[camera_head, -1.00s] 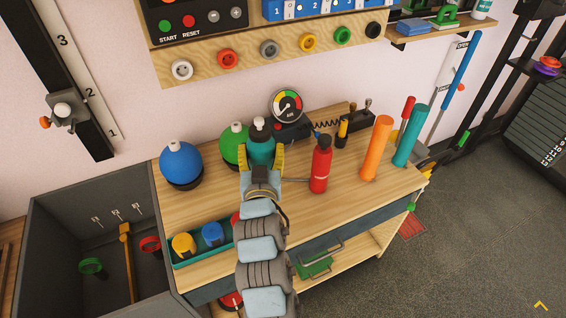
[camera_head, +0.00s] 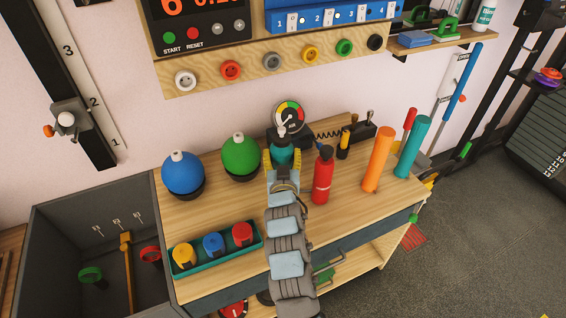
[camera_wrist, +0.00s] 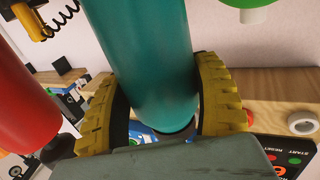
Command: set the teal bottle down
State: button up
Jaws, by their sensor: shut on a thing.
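The teal bottle (camera_head: 282,157) with a black cap is held by my gripper (camera_head: 282,162) over the wooden workbench, between the green ball and the red bottle. In the wrist view the teal bottle (camera_wrist: 148,60) fills the middle, and the yellow fingers of my gripper (camera_wrist: 162,110) lie on both sides of it. The bottle's lower part is hidden behind my gripper in the head view, so I cannot tell whether it touches the bench top (camera_head: 215,210).
The red bottle (camera_head: 322,178) stands close on the right, with an orange cylinder (camera_head: 378,160) and a teal cylinder (camera_head: 412,150) beyond. The green ball (camera_head: 240,157) and blue ball (camera_head: 183,173) are left. A gauge (camera_head: 289,117) stands behind. A tray (camera_head: 215,259) lies in front.

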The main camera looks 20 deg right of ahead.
jog(key=shift+w+d+f, duration=0.2)
jog(key=shift+w+f, duration=0.05)
jog(key=shift+f, duration=0.15)
jog(key=shift+d+f, duration=0.1)
jog(key=shift+f, duration=1.55)
jog(key=shift+f, duration=0.1)
jog(key=o, duration=1.2)
jog(key=shift+o, duration=0.2)
